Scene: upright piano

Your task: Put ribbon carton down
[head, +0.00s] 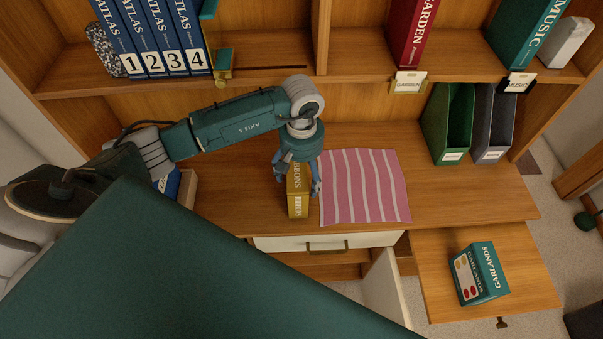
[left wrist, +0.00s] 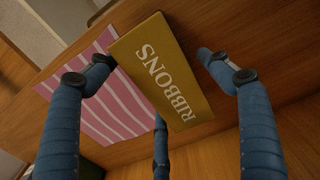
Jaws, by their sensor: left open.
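The ribbon carton (head: 297,191) is a mustard-yellow box lettered RIBBONS. It stands on the wooden desk top, just left of a pink striped cloth. My left gripper (head: 298,178) comes down over it from above, with its fingers spread around the carton. In the left wrist view the carton (left wrist: 163,75) lies between the open fingers of the left gripper (left wrist: 160,90), with visible gaps at the side fingers. Whether the third finger touches it I cannot tell. My right gripper is not in view.
The pink striped cloth (head: 364,187) lies right of the carton. A green GARLANDS box (head: 480,273) sits on a pulled-out board (head: 530,285) at lower right. File holders (head: 448,125) stand at the back right. Atlas books (head: 150,38) fill the upper left shelf.

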